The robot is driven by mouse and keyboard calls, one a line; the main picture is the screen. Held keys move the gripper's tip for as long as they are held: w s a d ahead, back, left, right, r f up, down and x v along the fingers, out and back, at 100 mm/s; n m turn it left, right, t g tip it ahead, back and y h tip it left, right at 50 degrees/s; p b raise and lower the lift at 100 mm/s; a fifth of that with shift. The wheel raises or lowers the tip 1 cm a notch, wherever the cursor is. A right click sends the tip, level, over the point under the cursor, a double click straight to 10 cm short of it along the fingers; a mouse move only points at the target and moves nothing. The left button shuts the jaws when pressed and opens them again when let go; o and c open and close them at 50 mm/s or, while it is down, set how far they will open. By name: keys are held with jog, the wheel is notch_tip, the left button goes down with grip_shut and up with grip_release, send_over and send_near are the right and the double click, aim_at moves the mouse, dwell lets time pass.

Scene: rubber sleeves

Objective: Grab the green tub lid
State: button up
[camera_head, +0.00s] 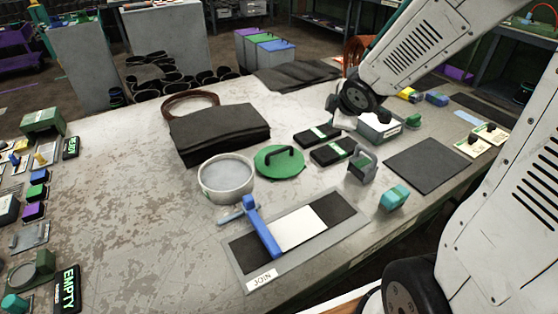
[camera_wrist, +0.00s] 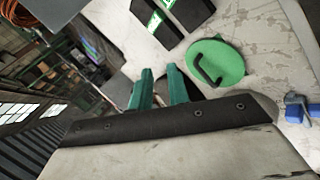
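The green tub lid (camera_head: 280,167) is a round disc with a black bar handle (camera_head: 282,152). It lies flat on the table just right of the round grey tub (camera_head: 227,180). In the wrist view the lid (camera_wrist: 232,62) is right of and beyond my gripper (camera_wrist: 160,72). Its two green fingers are apart with nothing between them, and a gap separates them from the lid. In the head view my arm comes in from the upper right, and I cannot make out the fingers clearly.
Dark banded bundles (camera_head: 317,136) lie right of the lid. A grey block holder (camera_head: 362,168) and teal block (camera_head: 394,198) stand farther right. A blue bar (camera_head: 262,230) crosses the JOIN board (camera_head: 239,253) in front. A folded black stack (camera_head: 218,130) lies behind the tub.

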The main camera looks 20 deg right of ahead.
jog(key=w+a+f+n+t+y, duration=0.1)
jog(key=w+a+f+n+y, duration=0.15)
jog(key=w+f+n, duration=0.2)
jog(key=n+y, duration=0.5)
send_near(282, 150)
jog(key=w, duration=0.1)
jog(key=w+f, duration=0.1)
jog(key=shift+w+d+f, duration=0.1)
jog(key=shift+w+f, duration=0.15)
jog(key=shift+w, duration=0.15)
jog(key=shift+a+f+n+y, duration=0.25)
jog(key=shift+a+f+y, duration=0.1)
jog(key=shift+a+y, duration=0.15)
jog(key=x, duration=0.7)
jog(key=shift+s+a+f, duration=0.1)
jog(key=shift+a, duration=0.2)
grip_shut()
